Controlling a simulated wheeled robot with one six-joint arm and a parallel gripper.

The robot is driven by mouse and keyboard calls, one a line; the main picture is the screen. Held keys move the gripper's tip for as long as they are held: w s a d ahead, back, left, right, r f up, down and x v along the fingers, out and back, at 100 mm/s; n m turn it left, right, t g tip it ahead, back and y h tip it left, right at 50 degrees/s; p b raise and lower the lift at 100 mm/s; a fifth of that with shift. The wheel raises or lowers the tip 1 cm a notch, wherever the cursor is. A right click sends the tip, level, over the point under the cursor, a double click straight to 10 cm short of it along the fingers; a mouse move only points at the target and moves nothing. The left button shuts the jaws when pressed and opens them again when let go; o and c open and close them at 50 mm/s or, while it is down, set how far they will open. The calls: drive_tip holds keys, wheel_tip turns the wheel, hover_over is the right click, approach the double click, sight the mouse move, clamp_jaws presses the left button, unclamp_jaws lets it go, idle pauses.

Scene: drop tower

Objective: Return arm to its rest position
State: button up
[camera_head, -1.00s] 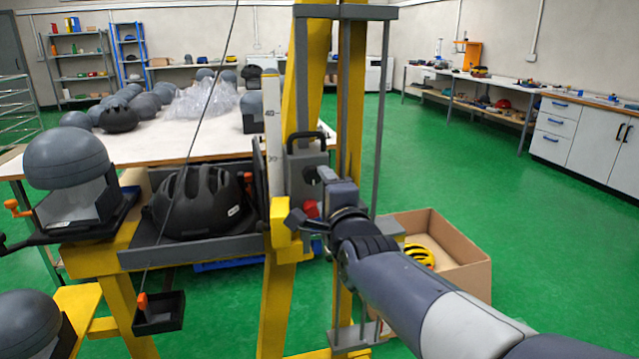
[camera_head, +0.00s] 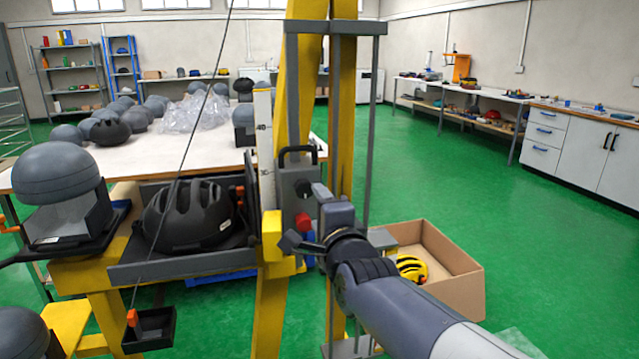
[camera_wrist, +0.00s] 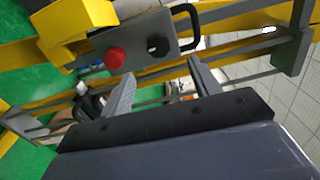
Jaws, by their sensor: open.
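My gripper (camera_head: 305,222) is at the end of my arm, in front of the yellow and grey drop tower (camera_head: 341,100). In the wrist view its two fingers (camera_wrist: 158,88) stand apart with nothing between them. Just beyond it are the tower's grey carriage box with a black handle (camera_head: 298,178) and a red knob (camera_wrist: 115,58). From the head view I cannot tell whether the fingers touch the tower.
A black helmet (camera_head: 188,215) lies in the grey tray (camera_head: 190,262) left of the tower. A cardboard box (camera_head: 459,285) with a yellow helmet (camera_head: 411,268) stands on the floor to the right. A white table (camera_head: 215,150) is behind. Green floor (camera_head: 545,250) is free at right.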

sight(307, 191)
drive_tip(key=x, duration=0.9)
drive_tip(key=shift+w+f, duration=0.1)
